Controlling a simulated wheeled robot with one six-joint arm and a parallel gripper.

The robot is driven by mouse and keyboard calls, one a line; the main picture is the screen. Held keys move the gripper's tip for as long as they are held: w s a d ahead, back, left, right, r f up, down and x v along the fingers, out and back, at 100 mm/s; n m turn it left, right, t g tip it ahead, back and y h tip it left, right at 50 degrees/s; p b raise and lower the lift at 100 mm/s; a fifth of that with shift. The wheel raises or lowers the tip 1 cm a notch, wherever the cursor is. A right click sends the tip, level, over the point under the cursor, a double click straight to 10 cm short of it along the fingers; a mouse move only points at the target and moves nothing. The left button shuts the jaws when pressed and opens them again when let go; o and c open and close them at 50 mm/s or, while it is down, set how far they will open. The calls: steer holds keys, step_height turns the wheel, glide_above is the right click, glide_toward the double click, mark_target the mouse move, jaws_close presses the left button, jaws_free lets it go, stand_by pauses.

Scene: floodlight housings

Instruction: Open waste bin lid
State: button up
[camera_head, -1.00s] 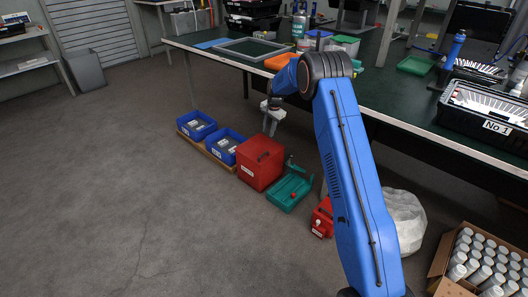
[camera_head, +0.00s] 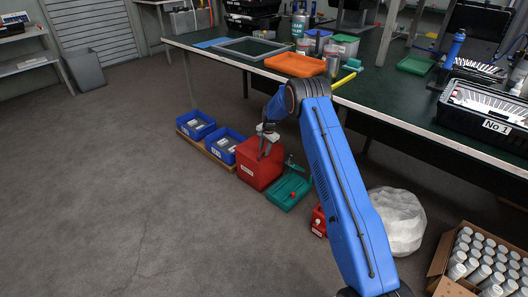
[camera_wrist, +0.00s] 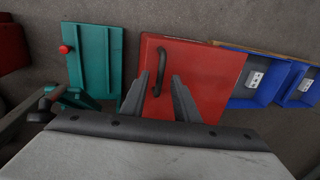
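The waste bin is most likely the red box (camera_head: 255,175) on the floor, with a pale label on its front. Its flat red lid (camera_wrist: 207,72) is shut, and a dark bar handle (camera_wrist: 160,70) stands on it. My gripper (camera_head: 263,150) is over the lid, pointing down. In the wrist view its two grey fingers (camera_wrist: 158,88) are apart, one on each side of the handle's line. I cannot tell whether they touch the handle. The gripper holds nothing that I can see.
A teal box (camera_head: 287,193) with a red knob stands just right of the red box. Two blue bins (camera_head: 225,146) stand to its left on a wooden board. The green-topped bench (camera_head: 400,95) overhangs behind. A white sack (camera_head: 397,222) lies at the right.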

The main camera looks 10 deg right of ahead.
steer(key=shift+w+f, duration=0.1)
steer(key=shift+f, duration=0.35)
jaws_close()
